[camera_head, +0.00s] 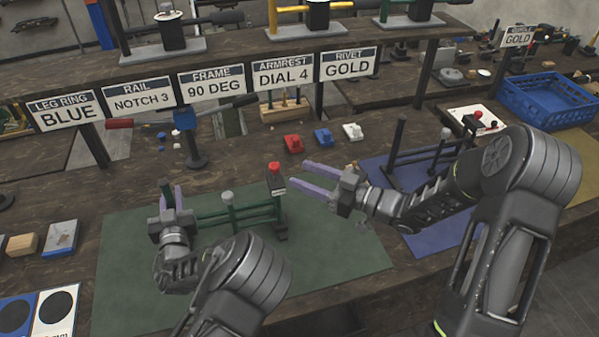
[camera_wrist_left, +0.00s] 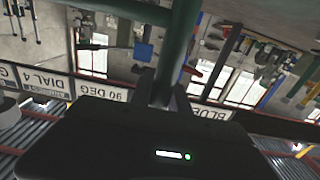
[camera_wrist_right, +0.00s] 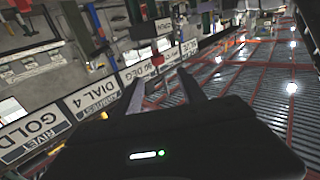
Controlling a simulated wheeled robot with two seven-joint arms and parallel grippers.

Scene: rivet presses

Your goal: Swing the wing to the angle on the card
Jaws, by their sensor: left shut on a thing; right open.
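A dark green frame (camera_head: 245,211) with horizontal bars and upright posts stands on the green mat (camera_head: 330,245). Its left end post is in my left gripper (camera_head: 172,196); in the left wrist view the gripper is shut around a dark green tube (camera_wrist_left: 177,50). A short post with a pale cap (camera_head: 228,199) stands mid-frame. The FRAME card (camera_head: 213,85) reads 90 DEG.
Red (camera_head: 293,143), blue (camera_head: 323,137) and white (camera_head: 352,131) small blocks lie behind the mat. Other cards hang on the shelf edge. A blue crate (camera_head: 545,100) is at far right.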

